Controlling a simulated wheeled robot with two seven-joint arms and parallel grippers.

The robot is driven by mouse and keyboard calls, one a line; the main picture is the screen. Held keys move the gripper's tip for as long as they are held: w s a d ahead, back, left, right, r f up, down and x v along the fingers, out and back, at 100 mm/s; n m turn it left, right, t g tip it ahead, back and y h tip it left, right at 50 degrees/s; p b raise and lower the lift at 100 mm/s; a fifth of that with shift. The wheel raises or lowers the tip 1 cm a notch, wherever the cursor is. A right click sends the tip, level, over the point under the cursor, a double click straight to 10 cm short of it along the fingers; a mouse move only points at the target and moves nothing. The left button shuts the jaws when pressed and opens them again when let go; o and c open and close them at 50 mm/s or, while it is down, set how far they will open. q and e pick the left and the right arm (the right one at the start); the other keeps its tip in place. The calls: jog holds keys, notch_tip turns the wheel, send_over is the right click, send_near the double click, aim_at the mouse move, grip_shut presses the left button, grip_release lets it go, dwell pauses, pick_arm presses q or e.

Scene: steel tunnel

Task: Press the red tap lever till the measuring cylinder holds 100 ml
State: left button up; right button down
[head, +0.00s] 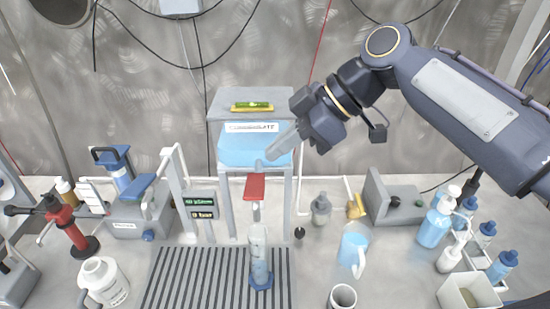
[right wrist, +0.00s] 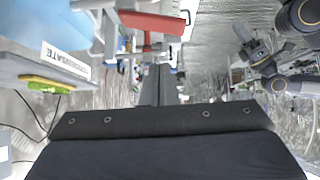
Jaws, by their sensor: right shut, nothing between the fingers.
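The red tap lever (head: 254,187) sticks out at the front of the tank of blue liquid (head: 240,150). The clear measuring cylinder (head: 258,245) stands upright on its blue foot under the tap. Bluish liquid seems to show in its lower part, but the scale is too small to read. My right gripper (head: 262,163) is shut and empty, its tips just above and behind the lever, apparently apart from it. In the right wrist view the lever (right wrist: 152,21) lies above the shut fingers (right wrist: 158,85). My left gripper (right wrist: 242,38) appears small there, its jaws unclear.
The cylinder stands on a ribbed drain mat (head: 195,280). Several bottles (head: 436,225) are farther right. A yellow-green level (head: 252,106) lies on the tank top. A green display (head: 202,202) stands left of the tap.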

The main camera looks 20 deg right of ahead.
pick_arm(q)
jog(key=shift+s+a+f, duration=0.1)
jog(key=shift+a+f, duration=0.05)
jog(key=shift+a, duration=0.15)
pick_arm(e)
jog(key=w+v, duration=0.1)
jog(key=v, duration=0.5)
jog(key=shift+d+r, duration=0.3)
jog(key=shift+r, duration=0.15)
jog(key=shift+s, duration=0.15)
dwell(1.6)
pick_arm(q)
notch_tip(320, 180, up, 5)
jog(key=p, duration=0.4)
jog(key=shift+f+p, duration=0.2)
jog(key=shift+p, duration=0.15)
pick_arm(e)
jog(key=shift+w+d+m+g+y, duration=0.15)
jog(key=shift+w+m+g+y, duration=0.4)
jog(key=shift+g, duration=0.65)
jog(key=shift+w, duration=0.1)
